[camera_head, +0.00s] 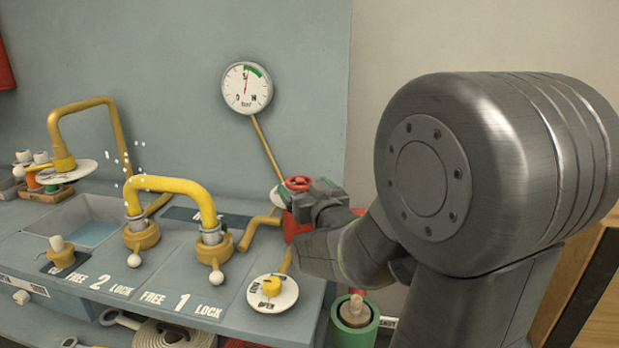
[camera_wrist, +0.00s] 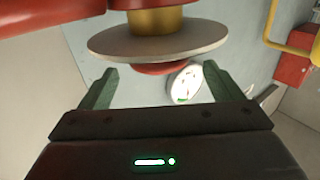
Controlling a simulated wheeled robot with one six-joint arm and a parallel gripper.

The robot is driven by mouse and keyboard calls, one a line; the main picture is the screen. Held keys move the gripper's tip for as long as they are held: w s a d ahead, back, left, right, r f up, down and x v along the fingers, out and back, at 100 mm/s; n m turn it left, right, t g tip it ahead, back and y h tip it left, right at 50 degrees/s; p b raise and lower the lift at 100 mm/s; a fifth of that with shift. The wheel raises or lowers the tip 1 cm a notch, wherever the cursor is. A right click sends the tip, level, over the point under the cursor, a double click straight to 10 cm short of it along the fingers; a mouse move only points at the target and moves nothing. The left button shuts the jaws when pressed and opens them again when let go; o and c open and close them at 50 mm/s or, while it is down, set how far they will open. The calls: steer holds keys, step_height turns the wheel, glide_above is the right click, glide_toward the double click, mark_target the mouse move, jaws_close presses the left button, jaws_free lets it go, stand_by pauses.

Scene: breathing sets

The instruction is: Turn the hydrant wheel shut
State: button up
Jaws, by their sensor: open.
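The red hydrant wheel (camera_head: 299,183) sits on top of the red hydrant (camera_head: 292,226) at the right end of the bench. My gripper (camera_head: 316,197) is at the wheel's right side in the head view and covers part of the hydrant. In the wrist view a pale disc (camera_wrist: 158,41) hangs on a brass stem (camera_wrist: 155,20), with a red part (camera_wrist: 165,68), seemingly the wheel, showing past its edge. My gripper's green fingers (camera_wrist: 160,73) are spread wide on either side of that red part. I cannot tell whether they touch it.
A round gauge (camera_head: 247,88) is on the wall. Yellow-capped couplings with a yellow hose (camera_head: 173,185), a white dial (camera_head: 272,293) marked OPEN and a basin (camera_head: 90,229) are on the bench. A green cylinder (camera_head: 354,322) stands below its right end.

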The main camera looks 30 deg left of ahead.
mark_target(298, 177)
steer(key=x, duration=0.6)
steer(key=c, duration=1)
